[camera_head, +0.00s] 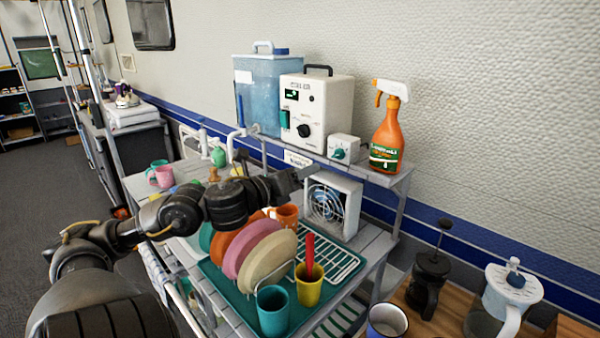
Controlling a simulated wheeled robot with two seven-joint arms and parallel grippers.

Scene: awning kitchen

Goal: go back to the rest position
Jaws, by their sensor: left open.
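My left arm (175,213) reaches in from the left, across the back of the dish rack. Its gripper (297,178) is above the rack and just in front of the shelf edge, near the small fan. It is open, with nothing seen between its fingers. My right gripper is not in view.
Plates (266,262) stand in the rack on a green mat (240,300), with a teal cup (272,310) and a yellow cup (309,285) in front. A spray bottle (387,135), a white device (316,110) and a water tank (262,90) stand on the shelf. A fan (330,203) sits below.

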